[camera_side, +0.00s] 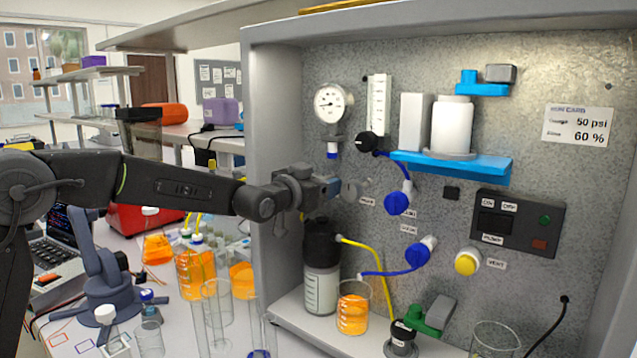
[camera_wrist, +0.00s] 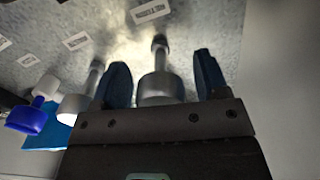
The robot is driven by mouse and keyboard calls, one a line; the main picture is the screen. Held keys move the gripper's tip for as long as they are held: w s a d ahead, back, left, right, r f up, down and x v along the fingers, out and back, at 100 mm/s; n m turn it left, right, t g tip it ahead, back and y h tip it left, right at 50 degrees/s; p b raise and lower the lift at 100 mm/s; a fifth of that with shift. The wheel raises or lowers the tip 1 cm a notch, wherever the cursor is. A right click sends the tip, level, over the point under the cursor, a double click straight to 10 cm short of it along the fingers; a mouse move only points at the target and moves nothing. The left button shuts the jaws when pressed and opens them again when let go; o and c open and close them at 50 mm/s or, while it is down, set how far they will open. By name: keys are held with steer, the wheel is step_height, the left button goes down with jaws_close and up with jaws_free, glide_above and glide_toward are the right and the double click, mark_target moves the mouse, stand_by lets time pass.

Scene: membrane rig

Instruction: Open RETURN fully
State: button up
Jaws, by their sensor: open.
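My gripper (camera_side: 333,187) is in front of the panel at its left, open, with its fingers toward the panel. In the wrist view my gripper (camera_wrist: 158,80) has a grey round knob (camera_wrist: 160,88) on a stem between its two dark fingers. The fingers stand apart from the knob on both sides. In the side view a grey knob (camera_side: 350,189) shows at the fingertips, partly hidden. A small label (camera_side: 367,201) sits just below it; its word is too small to read, so I cannot confirm which valve is RETURN.
Two blue knobs (camera_side: 397,204) (camera_side: 416,256) and a yellow knob (camera_side: 467,262) lie to the right. A second pale knob (camera_wrist: 78,104) is left of my fingers. The cabinet's side wall (camera_side: 276,130) is close left. A black-capped bottle (camera_side: 321,275) stands below.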

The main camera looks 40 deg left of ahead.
steer(key=shift+c, duration=0.4)
steer(key=c, duration=0.9)
steer(key=shift+o, duration=0.2)
